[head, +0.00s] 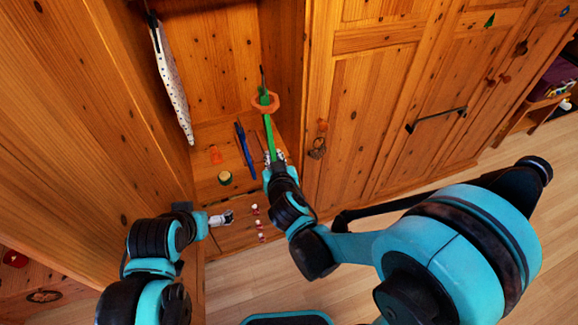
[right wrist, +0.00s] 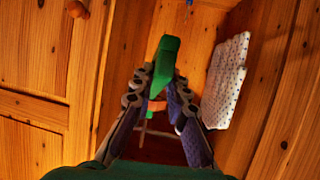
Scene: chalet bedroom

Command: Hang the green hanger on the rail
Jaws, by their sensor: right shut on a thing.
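The green hanger (head: 269,130) is a long thin green shape in front of the open wardrobe. In the head view it appears nearly upright, with a dark hook at its top end. My right gripper (head: 274,158) is shut on its lower end. The right wrist view shows the hanger (right wrist: 163,65) end-on between the fingers of my right gripper (right wrist: 158,92). An orange ring-like piece (head: 272,104) appears beside its upper part; I cannot tell whether they touch. I cannot clearly make out the rail. My left gripper (head: 226,218) is low in front of the wardrobe, its jaw opening unclear.
A white dotted cloth (head: 172,85) hangs at the wardrobe's left side. A blue hanger-like object (head: 243,145), an orange item (head: 215,154) and a small round tin (head: 225,177) are on the wardrobe floor. The closed door (head: 365,115) stands to the right.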

